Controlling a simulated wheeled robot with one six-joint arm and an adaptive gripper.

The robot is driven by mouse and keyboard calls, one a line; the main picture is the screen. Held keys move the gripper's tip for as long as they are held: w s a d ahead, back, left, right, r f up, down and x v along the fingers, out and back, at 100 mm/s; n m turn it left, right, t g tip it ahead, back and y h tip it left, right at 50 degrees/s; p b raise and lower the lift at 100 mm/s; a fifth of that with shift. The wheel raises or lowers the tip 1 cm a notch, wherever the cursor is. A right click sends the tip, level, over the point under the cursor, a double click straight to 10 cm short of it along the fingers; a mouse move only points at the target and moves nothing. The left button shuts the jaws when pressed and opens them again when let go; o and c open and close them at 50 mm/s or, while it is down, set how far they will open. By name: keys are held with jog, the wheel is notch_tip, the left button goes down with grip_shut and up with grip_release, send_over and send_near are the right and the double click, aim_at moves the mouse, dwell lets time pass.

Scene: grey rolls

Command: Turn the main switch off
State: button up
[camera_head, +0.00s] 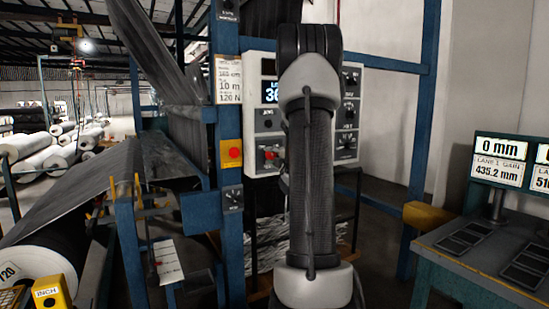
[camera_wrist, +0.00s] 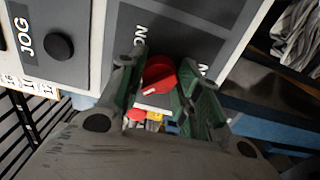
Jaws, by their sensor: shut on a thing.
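The main switch appears as a red rotary knob (camera_wrist: 158,72) with a white mark, on a dark plate with white lettering that reads "ON" on one side. It also shows as a small red spot (camera_head: 269,155) on the control panel, left of my arm. My gripper (camera_wrist: 163,82) has its green-lined fingers on either side of the knob and is shut on it. The fingers cover part of the lettering. In the head view my arm hides the gripper almost wholly.
The light control panel (camera_head: 257,88) has a display and several dark knobs. A black JOG button (camera_wrist: 58,46) sits left of the switch. A red button on a yellow box (camera_head: 234,152) is on the blue post close by. A desk with screens (camera_head: 497,175) stands right.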

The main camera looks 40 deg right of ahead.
jog(key=shift+f, duration=0.1)
jog(key=o, duration=1)
jog(key=v, duration=1.2)
